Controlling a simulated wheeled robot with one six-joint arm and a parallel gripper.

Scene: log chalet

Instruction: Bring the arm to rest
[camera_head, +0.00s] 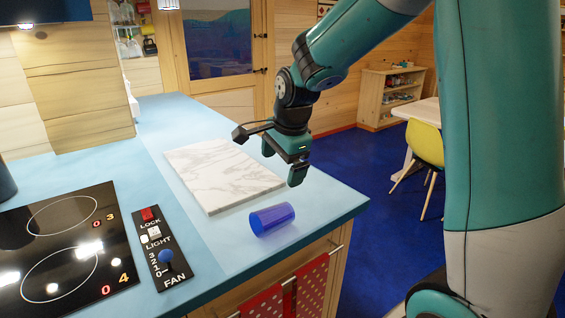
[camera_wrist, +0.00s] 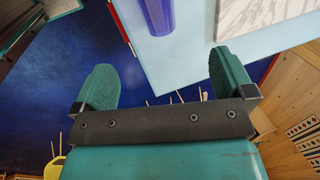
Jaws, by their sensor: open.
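My gripper (camera_head: 283,163) is open and empty, held above the right end of the blue counter, near the marble board. My arm reaches in from the upper right and bends down at the wrist. In the wrist view my gripper (camera_wrist: 165,85) has its two green fingers spread wide with nothing between them. The counter edge and the blue floor lie beyond them.
A translucent blue cup (camera_head: 272,219) lies on its side near the edge of the blue counter (camera_head: 165,125). A white marble board (camera_head: 222,175) lies behind it. A cooktop (camera_head: 62,250) and control panel (camera_head: 160,250) are at left. A yellow chair (camera_head: 425,145) stands right.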

